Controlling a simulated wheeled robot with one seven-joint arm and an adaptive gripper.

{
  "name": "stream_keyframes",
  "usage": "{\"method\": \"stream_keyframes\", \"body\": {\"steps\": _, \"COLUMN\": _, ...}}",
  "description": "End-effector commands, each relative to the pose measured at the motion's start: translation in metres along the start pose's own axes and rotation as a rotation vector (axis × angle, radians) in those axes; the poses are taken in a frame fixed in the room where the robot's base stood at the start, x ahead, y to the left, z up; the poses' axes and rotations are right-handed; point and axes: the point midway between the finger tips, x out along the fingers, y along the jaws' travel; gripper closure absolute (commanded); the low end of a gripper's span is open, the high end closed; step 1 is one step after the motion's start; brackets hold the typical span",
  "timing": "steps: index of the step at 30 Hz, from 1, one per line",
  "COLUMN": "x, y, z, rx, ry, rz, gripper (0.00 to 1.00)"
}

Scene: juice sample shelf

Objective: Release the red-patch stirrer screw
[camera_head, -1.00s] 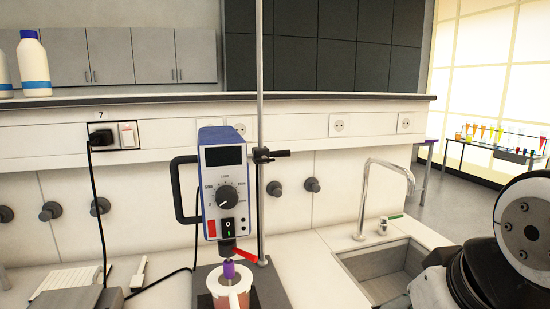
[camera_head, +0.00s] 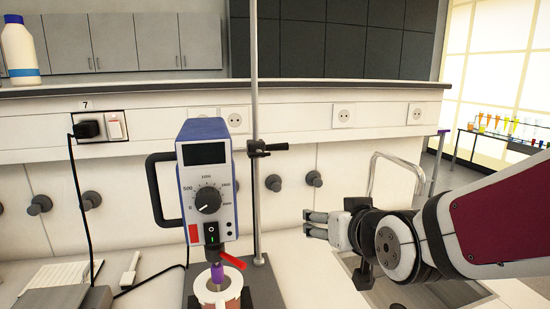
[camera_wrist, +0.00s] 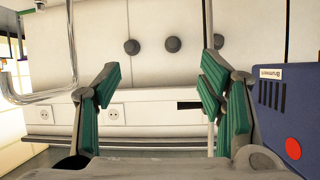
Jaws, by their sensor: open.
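The stirrer (camera_head: 207,180) is a blue and white box with a dial and a red patch (camera_head: 195,234) on its lower front. It is held on an upright metal rod (camera_head: 254,100). A black clamp with a screw handle (camera_head: 275,147) sticks out to the right of the rod. My gripper (camera_head: 314,225) is open and empty, lower than the screw and right of the rod, pointing left. The wrist view looks upside down; the stirrer's blue side (camera_wrist: 268,115) is at right. A dark bar, likely the screw (camera_wrist: 189,105), shows between the green-padded fingers (camera_wrist: 160,90), partly hidden.
A mug (camera_head: 218,287) with a purple shaft in it stands under the stirrer, beside a red lever (camera_head: 232,260). A sink and faucet (camera_head: 400,165) lie behind my arm. Wall knobs (camera_head: 273,183) and sockets are behind. A cable hangs at left.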

Motion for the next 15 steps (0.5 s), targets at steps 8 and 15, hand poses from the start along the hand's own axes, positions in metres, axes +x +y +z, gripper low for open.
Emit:
{"method": "stream_keyframes", "body": {"steps": 8, "x": 0.045, "y": -0.042, "z": -0.026, "rx": -0.018, "ry": 0.308, "rz": -0.047, "gripper": 0.37}}
{"method": "stream_keyframes", "body": {"steps": 15, "x": 0.051, "y": -0.077, "z": -0.034, "rx": -0.04, "ry": 0.583, "rz": -0.078, "gripper": 0.37}}
